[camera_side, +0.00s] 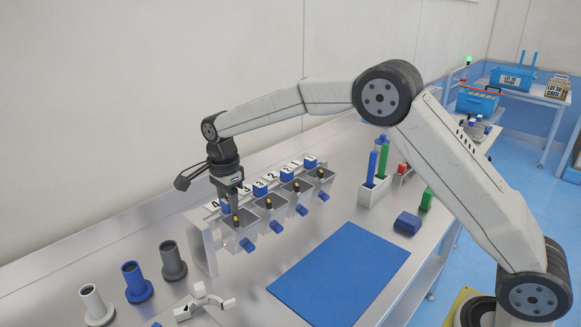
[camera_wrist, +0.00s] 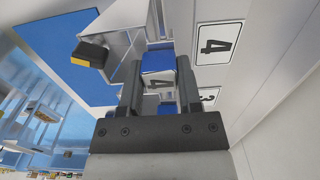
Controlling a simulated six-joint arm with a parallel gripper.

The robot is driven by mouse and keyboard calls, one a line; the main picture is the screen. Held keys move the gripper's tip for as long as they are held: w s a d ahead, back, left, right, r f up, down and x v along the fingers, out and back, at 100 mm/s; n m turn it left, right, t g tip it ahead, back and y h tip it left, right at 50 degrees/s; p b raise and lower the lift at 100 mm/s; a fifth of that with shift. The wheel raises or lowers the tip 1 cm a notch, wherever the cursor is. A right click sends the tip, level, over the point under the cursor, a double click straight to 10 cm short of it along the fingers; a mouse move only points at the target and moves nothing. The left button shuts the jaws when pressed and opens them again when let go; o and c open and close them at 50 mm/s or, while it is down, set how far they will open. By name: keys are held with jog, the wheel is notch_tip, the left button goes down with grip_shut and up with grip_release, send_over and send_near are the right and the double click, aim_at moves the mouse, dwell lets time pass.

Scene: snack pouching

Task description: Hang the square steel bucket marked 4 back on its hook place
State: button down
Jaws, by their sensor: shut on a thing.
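The square steel bucket marked 4 (camera_side: 240,240) is the leftmost in the row of buckets in the side view. My gripper (camera_side: 229,201) points down at its back edge. In the wrist view my gripper (camera_wrist: 159,72) is shut on the blue-topped block with a white 4 face, at the back of the bucket (camera_wrist: 122,48). The bucket looks about upright, beside the number 4 plate (camera_side: 212,206), which also shows in the wrist view (camera_wrist: 214,45). My fingers hide the contact with the rail, so I cannot tell whether the bucket is seated on its hook.
Three more steel buckets (camera_side: 270,212) hang close to the right along the numbered rail. A blue mat (camera_side: 340,272) lies in front. Several tubular holders (camera_side: 134,282) and a white clamp-like piece (camera_side: 205,301) stand at the front left.

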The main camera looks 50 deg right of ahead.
jog(key=shift+c, duration=1)
grip_release()
jog(key=shift+r, duration=3.95)
jog(key=shift+s+d+f+n, duration=0.35)
jog(key=shift+s+d+n, duration=0.1)
jog(key=shift+s+n, duration=0.2)
jog(key=s+d+f+n+t, duration=0.1)
jog(key=s+d+f+n, duration=0.1)
jog(key=s+n, duration=0.3)
jog(key=s+d+f+n, duration=0.3)
jog(key=s+f+n, duration=0.2)
jog(key=s, duration=0.7)
jog(key=s+d+f+n+t, duration=0.1)
jog(key=s+d+f+n, duration=0.2)
jog(key=s+n, duration=0.3)
jog(key=s+f, duration=0.1)
jog(key=s, duration=0.2)
jog(key=shift+d+n+t, duration=0.2)
jog(key=shift+n+t, duration=0.1)
jog(key=shift+n, duration=0.05)
